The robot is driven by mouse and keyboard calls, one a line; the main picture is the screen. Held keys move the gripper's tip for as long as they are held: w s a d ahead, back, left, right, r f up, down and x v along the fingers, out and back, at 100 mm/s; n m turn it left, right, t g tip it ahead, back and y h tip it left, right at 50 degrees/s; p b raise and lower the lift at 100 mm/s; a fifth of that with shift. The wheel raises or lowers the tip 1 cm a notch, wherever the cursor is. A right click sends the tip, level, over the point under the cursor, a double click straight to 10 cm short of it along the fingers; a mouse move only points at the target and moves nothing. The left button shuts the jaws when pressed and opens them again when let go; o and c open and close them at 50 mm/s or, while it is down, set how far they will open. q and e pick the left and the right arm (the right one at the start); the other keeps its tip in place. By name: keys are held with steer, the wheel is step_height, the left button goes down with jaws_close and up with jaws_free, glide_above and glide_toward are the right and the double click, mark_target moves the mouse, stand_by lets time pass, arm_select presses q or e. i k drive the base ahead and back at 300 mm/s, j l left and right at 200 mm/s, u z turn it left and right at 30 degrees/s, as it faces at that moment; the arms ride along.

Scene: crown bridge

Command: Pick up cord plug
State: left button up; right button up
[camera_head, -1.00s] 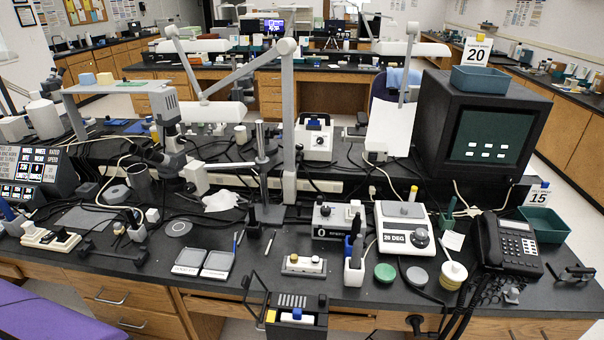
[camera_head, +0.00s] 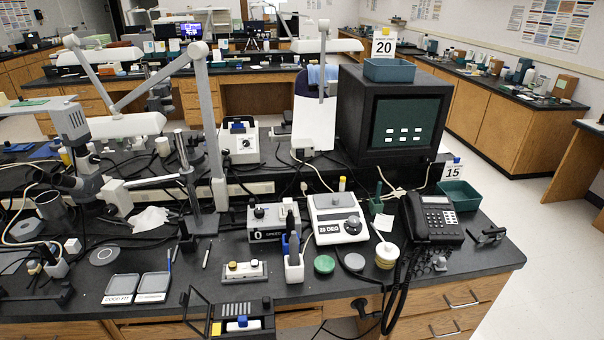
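I cannot tell for certain which thing is the cord plug. A black plug-like piece (camera_head: 362,306) shows at the table's front edge, below the top, with a thin black cord running from it down to the left. Neither of my grippers shows in this view.
The black bench top (camera_head: 470,262) is crowded. A black telephone (camera_head: 434,219) stands at the right, its coiled cord hanging over the front edge. A white box labelled 26 DEG (camera_head: 337,217) and a pen holder (camera_head: 294,266) stand mid-front. Open floor (camera_head: 555,235) lies to the right.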

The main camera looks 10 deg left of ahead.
mark_target(288, 202)
steer(key=l+u, duration=0.3)
steer(key=l, duration=0.55)
steer(key=l+u, duration=0.25)
steer(key=l, duration=0.55)
steer(key=k, duration=0.05)
